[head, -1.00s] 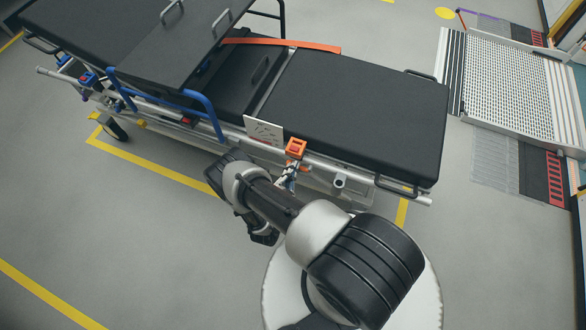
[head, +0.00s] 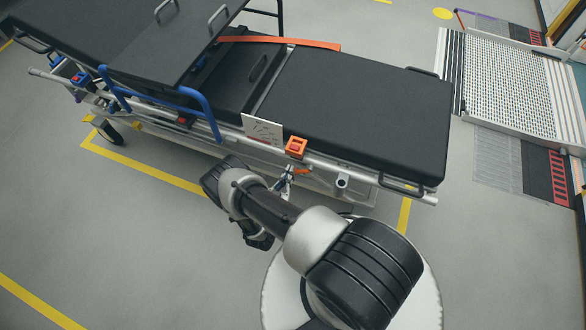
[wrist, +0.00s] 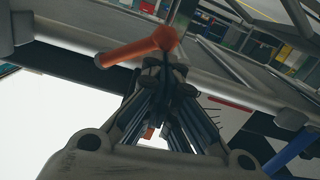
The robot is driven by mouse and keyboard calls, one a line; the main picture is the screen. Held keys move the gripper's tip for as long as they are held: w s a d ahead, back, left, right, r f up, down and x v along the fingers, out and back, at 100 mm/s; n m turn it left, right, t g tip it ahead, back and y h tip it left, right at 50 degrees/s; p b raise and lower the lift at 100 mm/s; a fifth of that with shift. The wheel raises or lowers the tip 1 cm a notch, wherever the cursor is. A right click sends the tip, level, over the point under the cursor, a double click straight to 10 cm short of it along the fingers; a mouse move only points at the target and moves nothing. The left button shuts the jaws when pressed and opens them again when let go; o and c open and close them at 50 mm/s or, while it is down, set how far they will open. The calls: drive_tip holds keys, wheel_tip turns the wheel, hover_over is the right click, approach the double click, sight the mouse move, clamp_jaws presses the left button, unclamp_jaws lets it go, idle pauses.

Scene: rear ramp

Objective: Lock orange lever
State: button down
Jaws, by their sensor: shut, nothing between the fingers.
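In the head view a small part of the orange lever (head: 302,171) shows under the stretcher's side rail. My gripper (wrist: 165,66) is shut and empty, its tips just below the lever's rounded end; I cannot tell if they touch it. In the head view my gripper (head: 286,182) is small and partly hidden by my arm. An orange block with a red centre (head: 296,147) sits on the rail above.
The black-topped stretcher (head: 360,115) with metal rails fills the space beyond my arm. A blue bent rail (head: 190,95) and a white printed card (head: 262,130) are on its near side. A ramp (head: 500,85) lies at the right. The grey floor at the left is clear.

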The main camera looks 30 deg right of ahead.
drive_tip(key=shift+s+d+f+n, duration=0.1)
drive_tip(key=shift+s+f+n, duration=0.05)
drive_tip(key=shift+f+n, duration=0.35)
drive_tip(key=shift+s+d+f+n, duration=0.1)
drive_tip(key=shift+f+n, duration=0.3)
drive_tip(key=shift+n, duration=0.2)
drive_tip(key=shift+f, duration=0.15)
